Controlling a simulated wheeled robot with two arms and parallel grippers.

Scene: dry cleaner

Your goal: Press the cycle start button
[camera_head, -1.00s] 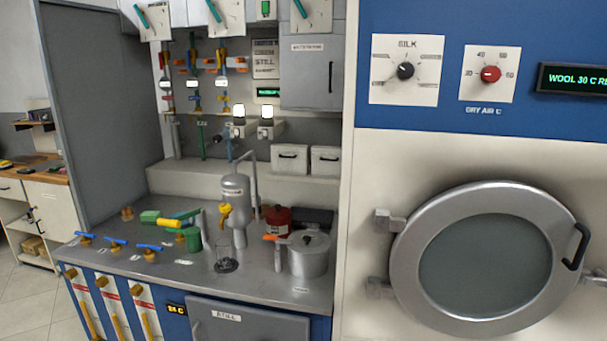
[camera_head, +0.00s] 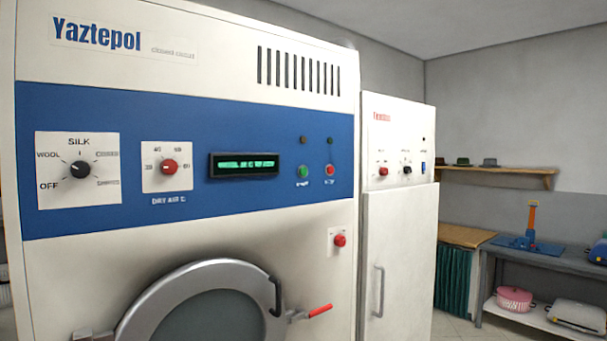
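The dry cleaning machine (camera_head: 300,225), marked Yaztepol, fills the left and middle of the head view. On its blue panel (camera_head: 100,105) a round green button (camera_head: 303,172) sits to the right of the display (camera_head: 243,163). A small label under the button is too blurred to read. A similar red button (camera_head: 329,170) is just right of the green one. A black programme dial (camera_head: 80,169) and a red dry air dial (camera_head: 169,166) are on the left of the panel. Neither of my grippers is in view.
A larger red button (camera_head: 339,240) is below the panel. The round door (camera_head: 205,310) has a black handle and a red lever (camera_head: 320,310) beside it. A white cabinet (camera_head: 400,240) stands to the right, then a grey table (camera_head: 555,252) and a shelf with hats (camera_head: 500,175).

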